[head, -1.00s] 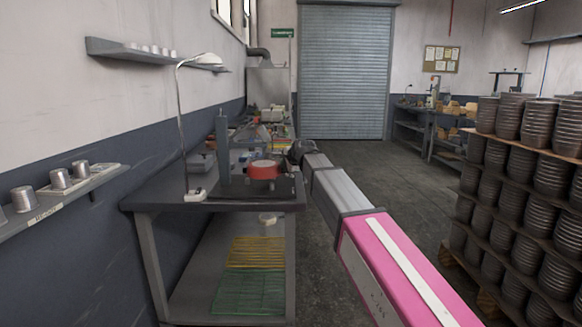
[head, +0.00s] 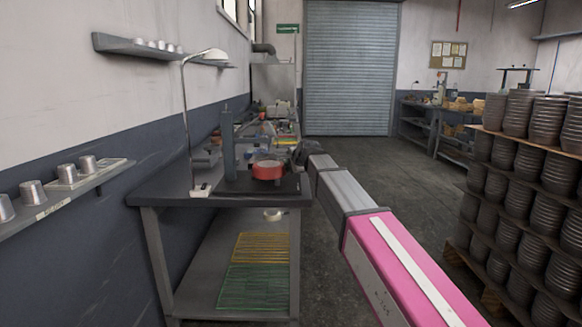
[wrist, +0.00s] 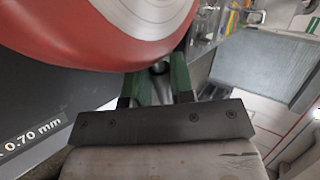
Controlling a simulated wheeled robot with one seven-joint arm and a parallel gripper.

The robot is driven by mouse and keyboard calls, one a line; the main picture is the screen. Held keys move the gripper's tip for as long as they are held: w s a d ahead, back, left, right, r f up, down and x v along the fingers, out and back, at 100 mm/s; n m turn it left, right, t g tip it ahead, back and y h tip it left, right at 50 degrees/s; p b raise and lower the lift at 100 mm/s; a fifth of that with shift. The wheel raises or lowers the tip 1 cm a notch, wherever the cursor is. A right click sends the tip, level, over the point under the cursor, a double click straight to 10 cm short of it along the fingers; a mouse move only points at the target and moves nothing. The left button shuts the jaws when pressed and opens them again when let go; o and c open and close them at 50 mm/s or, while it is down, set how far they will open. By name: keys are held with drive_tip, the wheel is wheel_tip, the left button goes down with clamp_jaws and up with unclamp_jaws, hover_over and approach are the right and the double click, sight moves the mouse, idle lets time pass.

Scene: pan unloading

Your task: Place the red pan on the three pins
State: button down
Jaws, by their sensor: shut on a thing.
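The red pan (head: 267,171) is over the dark base plate (head: 240,186) of a measuring stand (head: 228,147) on the workbench. It looks roughly level, close above or on the plate; I cannot tell if it touches. In the wrist view the pan (wrist: 60,35) fills the upper left, with its red side and pale ringed face showing. My gripper (wrist: 160,72) is shut on the pan at its edge, green fingers close together. In the head view it is small and dark beside the pan's right side. The three pins cannot be made out; the pan may hide them.
The workbench (head: 165,192) carries a lamp (head: 207,55) left of the stand and cluttered items behind it. A wall shelf (head: 60,200) with metal cups is at left. Pallet stacks of dark pans (head: 520,165) stand at right. The floor between is clear.

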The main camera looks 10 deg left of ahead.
drive_tip(key=c, duration=0.9)
unclamp_jaws()
drive_tip(key=v, duration=1)
drive_tip(key=shift+s+d+r, duration=0.15)
drive_tip(key=shift+s+d, duration=0.05)
drive_tip(key=shift+s, duration=0.05)
